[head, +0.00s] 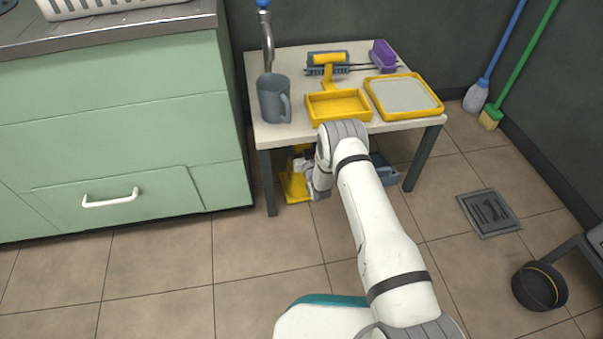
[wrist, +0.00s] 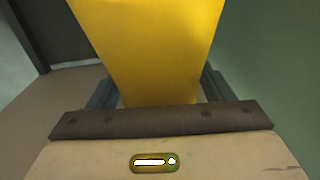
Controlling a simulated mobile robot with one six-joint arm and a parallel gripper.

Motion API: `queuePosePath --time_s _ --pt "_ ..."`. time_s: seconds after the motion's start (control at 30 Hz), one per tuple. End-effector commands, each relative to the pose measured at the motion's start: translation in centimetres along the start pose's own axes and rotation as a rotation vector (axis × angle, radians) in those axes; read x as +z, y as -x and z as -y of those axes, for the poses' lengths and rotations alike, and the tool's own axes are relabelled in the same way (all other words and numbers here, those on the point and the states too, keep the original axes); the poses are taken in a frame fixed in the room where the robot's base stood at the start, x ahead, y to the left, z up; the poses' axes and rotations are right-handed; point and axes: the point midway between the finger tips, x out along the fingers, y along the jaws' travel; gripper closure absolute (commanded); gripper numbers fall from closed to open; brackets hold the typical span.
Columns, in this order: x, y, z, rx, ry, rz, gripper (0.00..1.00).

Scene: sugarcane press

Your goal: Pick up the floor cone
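The yellow floor cone (head: 294,186) stands on the tiles under the small table, partly hidden by my arm and the tabletop. My gripper (head: 318,184) is low beside its right side, under the table's front edge. In the wrist view the cone (wrist: 150,45) fills the middle, very close, between my two blue-grey fingers (wrist: 160,88). The fingers are apart, one on each side of it. The cone covers their inner faces, so I cannot tell whether they press on it.
The small table (head: 284,135) has legs close around my gripper. It carries a grey mug (head: 273,98), yellow trays (head: 338,106) and a roller (head: 328,60). Green drawers (head: 110,150) stand to the left. A floor drain (head: 489,212) and dark pan (head: 539,286) lie right.

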Motion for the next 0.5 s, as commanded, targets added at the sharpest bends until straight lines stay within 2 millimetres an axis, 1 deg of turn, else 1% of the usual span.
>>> queuePosePath --time_s 0.03,0.07,0.5 --pt "0.02 0.02 -0.02 0.0 0.0 0.0 0.3" --pt "0.02 0.02 -0.03 0.0 0.0 0.0 0.32" --pt "0.06 0.05 -0.07 0.001 0.0 0.001 0.69"
